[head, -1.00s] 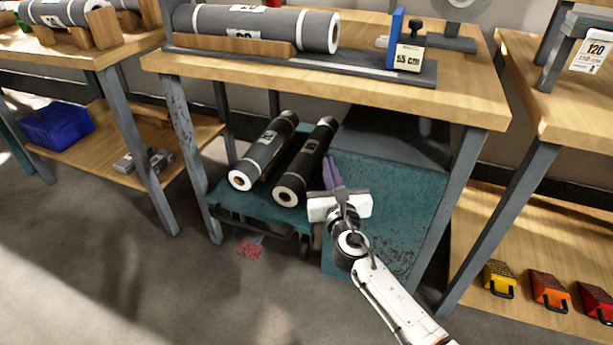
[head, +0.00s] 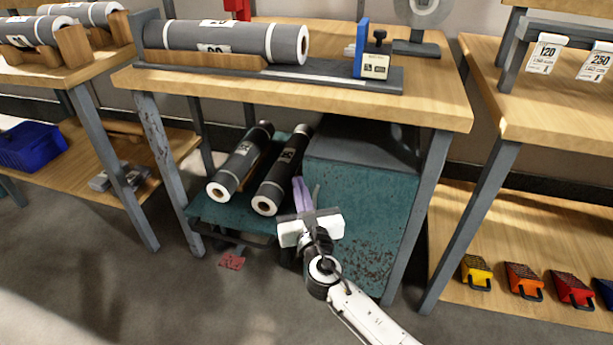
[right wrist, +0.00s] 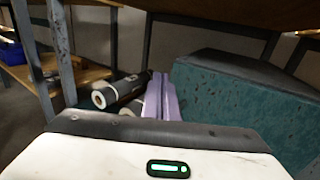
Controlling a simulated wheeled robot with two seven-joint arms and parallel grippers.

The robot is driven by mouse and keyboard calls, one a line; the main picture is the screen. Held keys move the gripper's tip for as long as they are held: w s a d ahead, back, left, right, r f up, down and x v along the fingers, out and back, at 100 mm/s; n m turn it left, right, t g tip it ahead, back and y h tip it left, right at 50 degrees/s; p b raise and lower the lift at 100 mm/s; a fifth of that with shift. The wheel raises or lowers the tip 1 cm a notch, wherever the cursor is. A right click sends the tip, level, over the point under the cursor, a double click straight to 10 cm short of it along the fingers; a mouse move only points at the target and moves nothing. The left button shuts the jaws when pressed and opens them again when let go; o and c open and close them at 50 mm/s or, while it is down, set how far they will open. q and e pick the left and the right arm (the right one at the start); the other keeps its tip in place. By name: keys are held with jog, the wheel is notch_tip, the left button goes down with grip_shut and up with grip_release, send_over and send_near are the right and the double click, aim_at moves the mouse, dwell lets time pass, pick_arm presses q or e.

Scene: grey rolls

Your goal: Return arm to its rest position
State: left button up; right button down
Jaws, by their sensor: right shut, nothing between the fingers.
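My right gripper (head: 300,192) is shut and empty, its purple fingers together, in front of the teal cabinet under the middle table. In the right wrist view its fingers (right wrist: 161,98) point forward, side by side, with rolls beyond them. Two dark grey rolls lie side by side on a low teal cart: the left roll (head: 240,162) and the right roll (head: 282,172), whose near end is close to the gripper in the picture. My right arm reaches in from the lower right. My left gripper is not in view.
The teal cabinet (head: 365,215) stands right of the cart (head: 225,212). Table legs flank them, and the tabletop (head: 440,100) overhangs. A large grey roll (head: 225,42) lies on the table. A blue bin (head: 35,148) is at left.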

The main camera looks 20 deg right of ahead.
pick_arm(q)
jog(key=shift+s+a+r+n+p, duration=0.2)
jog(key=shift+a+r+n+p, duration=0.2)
jog(key=shift+p, duration=0.2)
pick_arm(e)
jog(key=s+a, duration=0.5)
jog(key=s, duration=0.2)
jog(key=shift+s+a, duration=0.25)
